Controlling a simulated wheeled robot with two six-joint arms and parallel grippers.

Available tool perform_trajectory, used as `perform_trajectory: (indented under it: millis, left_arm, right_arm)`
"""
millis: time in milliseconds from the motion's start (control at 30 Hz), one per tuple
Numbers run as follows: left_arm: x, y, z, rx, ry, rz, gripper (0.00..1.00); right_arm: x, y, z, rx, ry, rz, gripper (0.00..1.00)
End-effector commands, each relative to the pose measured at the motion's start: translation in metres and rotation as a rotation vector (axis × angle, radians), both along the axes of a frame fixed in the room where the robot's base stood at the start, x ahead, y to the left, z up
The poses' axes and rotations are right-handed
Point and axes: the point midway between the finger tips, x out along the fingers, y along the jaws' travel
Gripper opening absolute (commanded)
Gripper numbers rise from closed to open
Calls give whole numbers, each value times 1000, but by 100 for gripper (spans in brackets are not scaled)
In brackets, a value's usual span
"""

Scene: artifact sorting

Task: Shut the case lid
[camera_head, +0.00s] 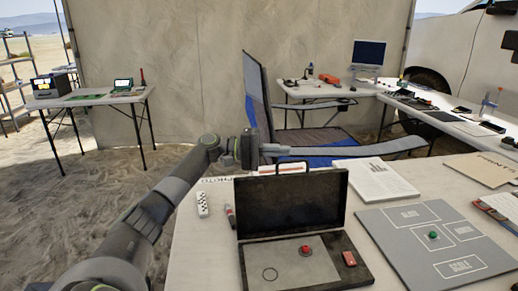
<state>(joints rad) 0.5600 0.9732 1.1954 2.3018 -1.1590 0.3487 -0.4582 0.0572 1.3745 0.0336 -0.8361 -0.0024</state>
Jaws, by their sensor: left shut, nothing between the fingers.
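The dark case stands open on the near table, with its lid (290,206) raised upright at the back and its handle on the lid's top edge. Its base (253,271) holds a light panel with a circle outline, a red knob (305,250) and a small red block (348,258). My left arm reaches in from the lower left. My left gripper (252,147) is shut and empty, above and left of the lid's top edge, apart from it in the picture. Its fingertips are hard to make out against the chair. My right gripper is out of view.
A grey sorting board (398,222) with a green item lies right of the case, papers (374,180) behind it. A white dotted strip (202,204) and a small red item (230,215) lie left of it. A blue chair (330,138) stands behind the table.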

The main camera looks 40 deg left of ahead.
Motion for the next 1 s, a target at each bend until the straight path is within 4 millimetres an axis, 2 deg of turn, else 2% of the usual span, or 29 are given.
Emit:
perform_trajectory:
  millis: [400,1000]
  left_arm:
    - [-25,-26,0,2,1,0,0]
    - [-25,-31,1,9,-9,0,0]
  right_arm:
    - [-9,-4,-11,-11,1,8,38]
    - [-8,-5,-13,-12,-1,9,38]
